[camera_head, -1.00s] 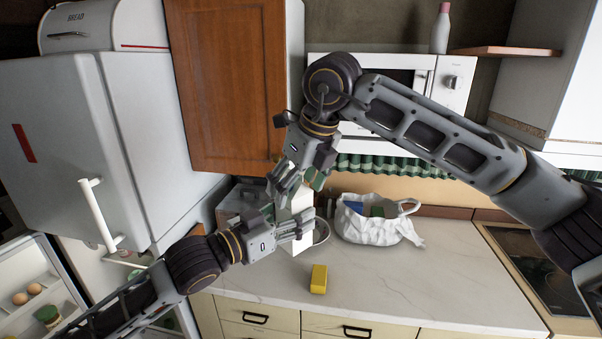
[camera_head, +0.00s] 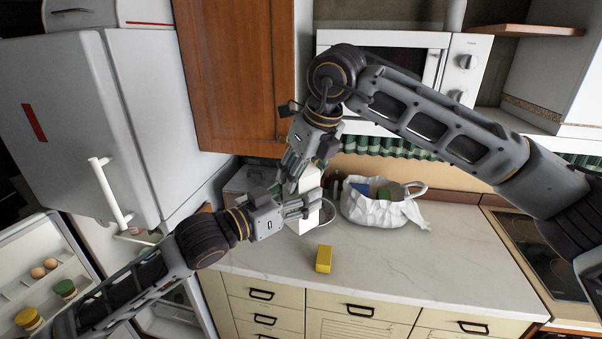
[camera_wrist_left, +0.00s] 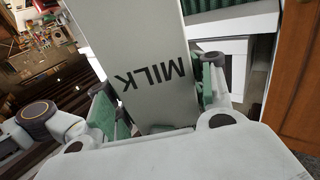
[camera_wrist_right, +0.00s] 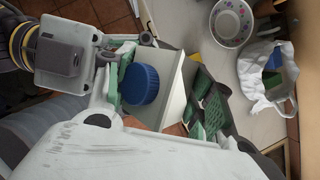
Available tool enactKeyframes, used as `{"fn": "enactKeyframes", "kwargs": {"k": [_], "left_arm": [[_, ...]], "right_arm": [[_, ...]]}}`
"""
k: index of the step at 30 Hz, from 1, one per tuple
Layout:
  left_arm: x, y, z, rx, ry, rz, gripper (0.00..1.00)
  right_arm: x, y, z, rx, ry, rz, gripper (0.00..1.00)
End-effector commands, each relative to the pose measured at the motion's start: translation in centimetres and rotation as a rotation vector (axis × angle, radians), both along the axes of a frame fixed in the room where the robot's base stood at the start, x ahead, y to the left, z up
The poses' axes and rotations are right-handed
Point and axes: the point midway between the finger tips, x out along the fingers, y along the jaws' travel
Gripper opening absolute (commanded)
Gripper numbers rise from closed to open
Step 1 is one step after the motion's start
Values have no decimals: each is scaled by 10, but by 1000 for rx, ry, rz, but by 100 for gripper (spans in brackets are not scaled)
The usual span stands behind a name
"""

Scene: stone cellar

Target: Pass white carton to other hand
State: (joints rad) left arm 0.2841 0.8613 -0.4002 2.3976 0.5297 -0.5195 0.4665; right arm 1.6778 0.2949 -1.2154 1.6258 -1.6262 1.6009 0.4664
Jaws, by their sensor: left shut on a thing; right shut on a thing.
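The white carton (camera_head: 309,179) is held upright above the counter, between both grippers. It reads "MILK" in the left wrist view (camera_wrist_left: 150,70) and shows a blue cap in the right wrist view (camera_wrist_right: 140,84). My left gripper (camera_head: 302,207) is shut on the carton's lower part from the left. My right gripper (camera_head: 290,180) comes down from above and is shut on its upper part. Part of the carton is hidden behind the grippers in the head view.
A yellow block (camera_head: 323,259) lies on the pale counter (camera_head: 400,255). A white bag (camera_head: 378,208) with things in it stands behind to the right. A patterned bowl (camera_wrist_right: 231,22) is near the carton. The open fridge (camera_head: 30,240) is at left; a microwave (camera_head: 400,70) is behind.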

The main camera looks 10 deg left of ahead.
Motion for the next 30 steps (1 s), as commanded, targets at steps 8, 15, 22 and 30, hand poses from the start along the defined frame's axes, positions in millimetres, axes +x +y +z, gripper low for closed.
{"fn": "enactKeyframes", "kwargs": {"k": [8, 15, 22, 30], "left_arm": [[0, 0, 2, -1, -4, -1, 57], [0, 0, 1, -1, -2, 0, 78], [0, 0, 0, -1, -1, 0, 78], [2, 0, -15, -15, 32, 10, 78]], "right_arm": [[1, -1, 2, 1, -3, -2, 6], [1, 0, 2, 1, -3, -2, 6], [1, 0, 2, 2, -3, 0, 6], [0, 0, 2, 2, -3, 0, 6]]}}
